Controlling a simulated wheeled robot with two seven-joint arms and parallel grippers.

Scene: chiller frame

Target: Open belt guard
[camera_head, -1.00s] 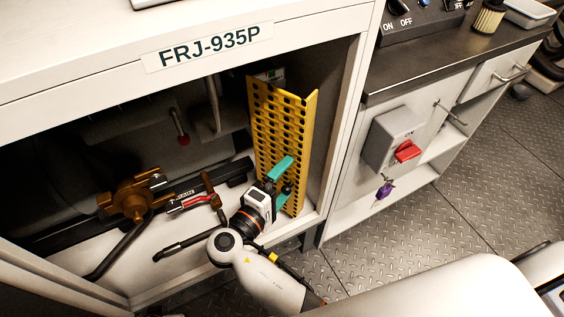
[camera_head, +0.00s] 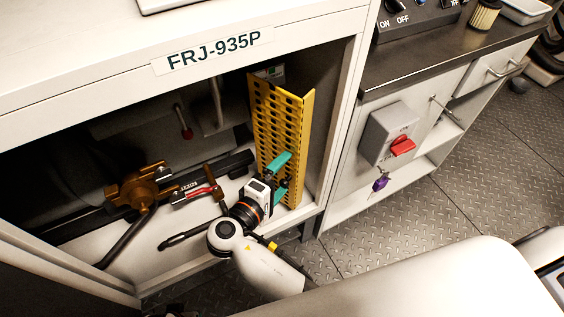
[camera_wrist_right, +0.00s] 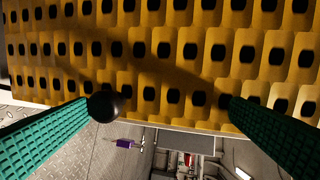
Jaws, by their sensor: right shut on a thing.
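The belt guard (camera_head: 278,125) is a yellow perforated panel with a bent edge, standing upright inside the open cabinet at its right side. In the right wrist view the guard (camera_wrist_right: 165,50) fills the upper part, with a black ball knob (camera_wrist_right: 105,106) beside the left fingertip. My right gripper (camera_head: 279,175), with teal fingers, is at the guard's lower front and shut on it. In the wrist view its fingers (camera_wrist_right: 165,103) stand apart on either side of the view; the exact contact is hard to see. My left gripper is not in view.
The cabinet (camera_head: 110,100) carries a FRJ-935P label. To the right are a grey switch box (camera_head: 385,130) with a red knob and a purple tag (camera_head: 380,183). Open floor (camera_head: 420,215) lies right.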

